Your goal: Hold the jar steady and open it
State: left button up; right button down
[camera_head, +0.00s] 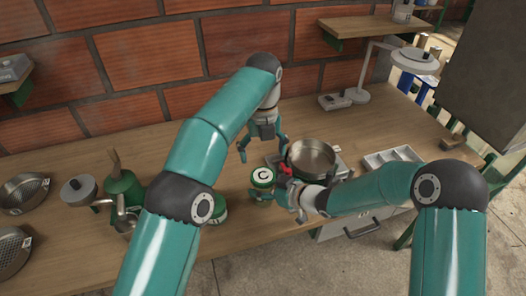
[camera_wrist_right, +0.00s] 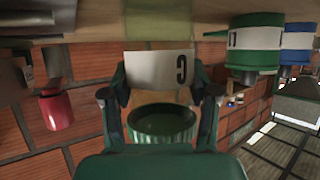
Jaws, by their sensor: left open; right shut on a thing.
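My right gripper (camera_head: 272,192) is shut on the jar from the right. My left gripper (camera_head: 263,148) is open and empty, pointing down behind the jar, apart from it. The jar's lower part is mostly hidden in the head view.
A metal pan (camera_head: 311,156) stands right of the jar, with a small red thing (camera_head: 285,170) between. A segmented tray (camera_head: 392,157) is farther right. Another green-lidded jar (camera_head: 219,209) is partly behind my left arm. A green machine (camera_head: 122,186) and sieves (camera_head: 24,191) stand left.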

aim_at(263, 175)
pick_arm(q)
jog(key=m, duration=0.3)
jog(key=shift+f+m, duration=0.1)
jog(key=shift+m, duration=0.3)
jog(key=shift+f, duration=3.95)
jog(key=c, duration=1.2)
jog(key=n, duration=1.1)
jog(key=shift+n, duration=0.4)
jog(key=n, duration=1.2)
jog(key=shift+r, duration=0.1)
